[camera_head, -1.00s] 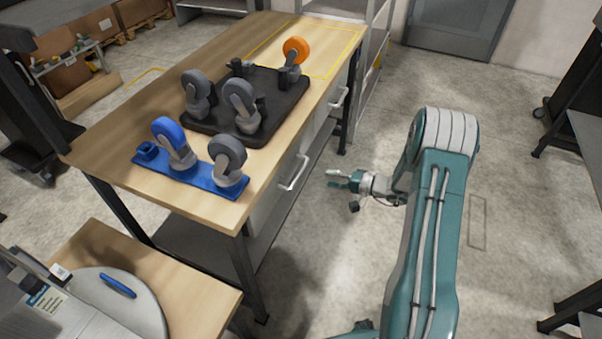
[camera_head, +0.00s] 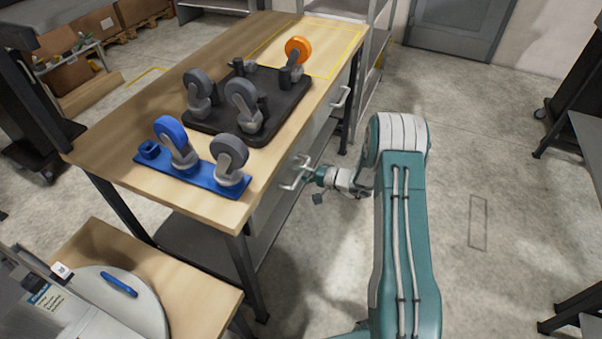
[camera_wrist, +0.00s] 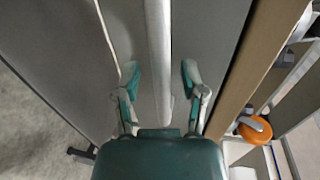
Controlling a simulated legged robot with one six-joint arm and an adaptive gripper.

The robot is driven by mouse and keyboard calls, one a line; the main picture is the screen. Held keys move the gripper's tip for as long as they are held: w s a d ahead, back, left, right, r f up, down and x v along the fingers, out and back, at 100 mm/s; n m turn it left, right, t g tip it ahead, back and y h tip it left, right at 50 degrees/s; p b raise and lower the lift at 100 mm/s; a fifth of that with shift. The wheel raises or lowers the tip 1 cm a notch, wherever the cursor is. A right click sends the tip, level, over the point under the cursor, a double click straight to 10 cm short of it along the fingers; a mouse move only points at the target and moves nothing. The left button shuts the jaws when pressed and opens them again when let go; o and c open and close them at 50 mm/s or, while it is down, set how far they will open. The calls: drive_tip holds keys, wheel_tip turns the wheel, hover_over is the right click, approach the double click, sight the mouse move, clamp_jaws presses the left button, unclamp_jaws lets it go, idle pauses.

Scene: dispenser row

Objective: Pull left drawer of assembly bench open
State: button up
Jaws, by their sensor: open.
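The assembly bench (camera_head: 110,140) has a wooden top and two drawers with pale bar handles on its right side. The left drawer (camera_head: 268,203), the nearer one, looks shut, and its handle (camera_head: 291,182) sticks out from the grey front. My gripper (camera_head: 308,174) is at this handle. In the wrist view my gripper (camera_wrist: 160,76) is open, with one finger on each side of the handle bar (camera_wrist: 158,45). I cannot tell whether either finger touches the bar. The farther drawer's handle (camera_head: 341,97) is free.
On the bench stand a blue plate (camera_head: 195,177) with two casters and a black tray (camera_head: 205,125) with casters, one orange (camera_head: 297,48). A lower shelf (camera_head: 195,245) is under the bench. The floor (camera_head: 490,150) to the right is clear.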

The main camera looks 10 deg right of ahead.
drive_tip(key=shift+c, duration=0.4)
clamp_jaws()
drive_tip(key=shift+d, duration=0.1)
drive_tip(key=f+v, duration=0.3)
drive_tip(key=v, duration=1.2)
drive_tip(key=s+f+v, duration=0.1)
drive_tip(key=f+v, duration=0.1)
drive_tip(key=v, duration=1.2)
drive_tip(key=shift+s+d+f, duration=0.25)
drive_tip(key=shift+d+f, duration=0.25)
drive_tip(key=shift+d, duration=0.15)
drive_tip(key=shift+o, duration=0.4)
unclamp_jaws()
drive_tip(key=shift+w+r, duration=0.1)
